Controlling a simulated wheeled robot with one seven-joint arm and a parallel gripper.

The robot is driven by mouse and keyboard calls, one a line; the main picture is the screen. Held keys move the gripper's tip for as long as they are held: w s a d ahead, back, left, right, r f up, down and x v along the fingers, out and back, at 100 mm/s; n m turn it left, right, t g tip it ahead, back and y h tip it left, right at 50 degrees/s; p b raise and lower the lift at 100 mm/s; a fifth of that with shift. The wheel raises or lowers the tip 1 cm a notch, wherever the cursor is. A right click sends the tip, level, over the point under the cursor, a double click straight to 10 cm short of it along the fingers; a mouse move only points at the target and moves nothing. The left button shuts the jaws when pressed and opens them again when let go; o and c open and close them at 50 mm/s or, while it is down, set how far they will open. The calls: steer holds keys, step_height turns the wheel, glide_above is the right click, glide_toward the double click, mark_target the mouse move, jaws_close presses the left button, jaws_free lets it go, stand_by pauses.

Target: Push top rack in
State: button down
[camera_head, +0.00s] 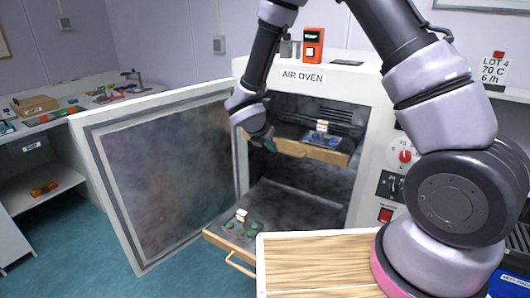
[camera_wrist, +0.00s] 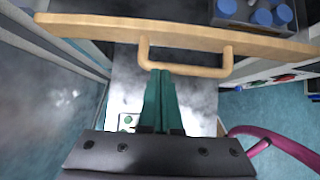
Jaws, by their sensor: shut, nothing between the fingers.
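The air oven (camera_head: 302,77) has its door open to the left. The top rack (camera_head: 318,152) sits partly out of the opening, with its wooden front edge showing and blue items and a white tag on it. In the wrist view, the rack's wooden front (camera_wrist: 110,27) spans the top, with a wooden handle (camera_wrist: 187,72) below it. My gripper (camera_head: 270,146) is at the left part of the rack front. In the wrist view, my gripper (camera_wrist: 160,75) is shut and empty, its green fingertips at the handle's lower edge; I cannot tell whether they touch.
A lower rack (camera_head: 285,205) is pulled well out below, carrying green pieces and a white tag. The open oven door (camera_head: 160,165) stands left of my gripper. An orange device (camera_head: 313,45) is on the oven top. A wooden board (camera_head: 315,265) lies in front.

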mark_target(290, 135)
steer(key=w+d, duration=0.2)
steer(key=w, duration=0.1)
steer(key=w+d, duration=0.2)
steer(key=w, duration=0.2)
steer(key=w+d, duration=0.3)
steer(key=shift+w, duration=0.2)
